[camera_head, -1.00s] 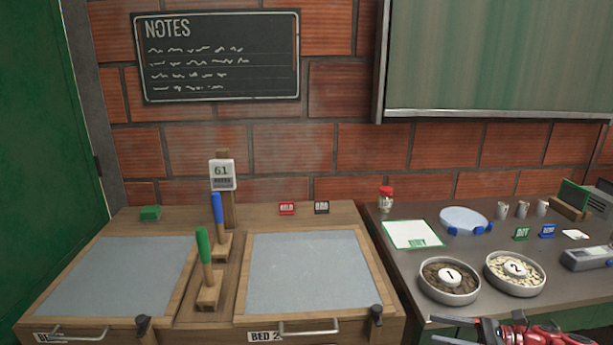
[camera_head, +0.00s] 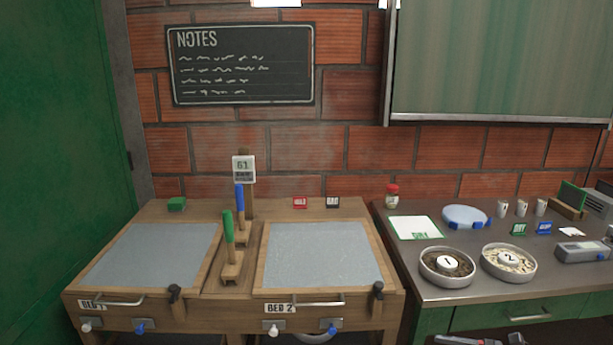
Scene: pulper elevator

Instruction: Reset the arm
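My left arm and gripper are out of view.
The bench holds bowl 1 (camera_head: 447,280), bowl 2 (camera_head: 509,276), a blue-clipped round dish (camera_head: 466,216) and a grey device (camera_head: 582,251).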

